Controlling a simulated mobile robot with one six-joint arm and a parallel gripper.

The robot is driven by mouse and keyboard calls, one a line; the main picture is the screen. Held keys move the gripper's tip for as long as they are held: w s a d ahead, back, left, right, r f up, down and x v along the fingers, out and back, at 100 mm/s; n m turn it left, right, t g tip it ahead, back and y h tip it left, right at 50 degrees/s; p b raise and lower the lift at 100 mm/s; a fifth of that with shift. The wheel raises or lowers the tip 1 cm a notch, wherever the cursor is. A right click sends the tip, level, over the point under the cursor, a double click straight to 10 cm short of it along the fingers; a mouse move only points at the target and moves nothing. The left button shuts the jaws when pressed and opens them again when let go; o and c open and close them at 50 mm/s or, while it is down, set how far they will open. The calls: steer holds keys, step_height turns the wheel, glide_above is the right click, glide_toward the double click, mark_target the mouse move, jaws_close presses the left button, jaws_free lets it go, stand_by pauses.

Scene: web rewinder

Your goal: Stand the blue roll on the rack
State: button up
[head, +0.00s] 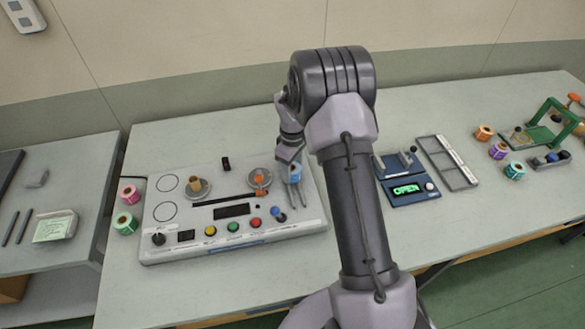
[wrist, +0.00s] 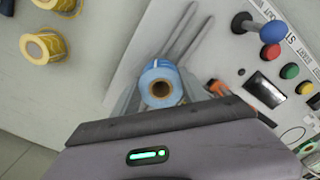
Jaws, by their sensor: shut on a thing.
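The blue roll (wrist: 160,86) is held between the fingers of my gripper (wrist: 162,96), with its brown core facing the wrist camera. In the head view the blue roll (head: 294,173) shows just below my gripper (head: 291,168), over the right end of the white rewinder panel (head: 160,250). Two thin grey rods (wrist: 183,35) lie beside the roll; I cannot tell whether it touches them. A grey slotted frame (head: 447,162), which may be the rack, lies flat on the table to the right of my arm.
The panel carries two spindles, coloured buttons and a blue-topped lever (wrist: 272,32). Yellow rolls (wrist: 43,47) stand on the table beside it.

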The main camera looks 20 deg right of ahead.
steer(key=o, duration=1.4)
steer(key=s+a+r+m+t+p, duration=0.1)
steer(key=s+a+r+m+p, duration=0.15)
steer(key=r, duration=1.05)
steer(key=s+a+r+m+t+p, duration=0.15)
steer(key=s+a+r, duration=0.25)
steer(key=r, duration=0.9)
steer(key=s+a+r+m+t, duration=0.1)
steer(key=s+a+r+m, duration=0.1)
steer(key=s, duration=0.5)
steer(key=s+a+r+m+t+y, duration=0.1)
steer(key=s+a, duration=0.3)
steer(key=s, duration=0.4)
steer(key=s+a+r+m+t+y, duration=0.1)
steer(key=s+a+r+m, duration=0.1)
steer(key=s+r+m, duration=0.2)
steer(key=shift+s+a, duration=0.2)
steer(key=shift+s, duration=0.65)
steer(key=shift+s+a, duration=0.2)
steer(key=shift+s, duration=0.65)
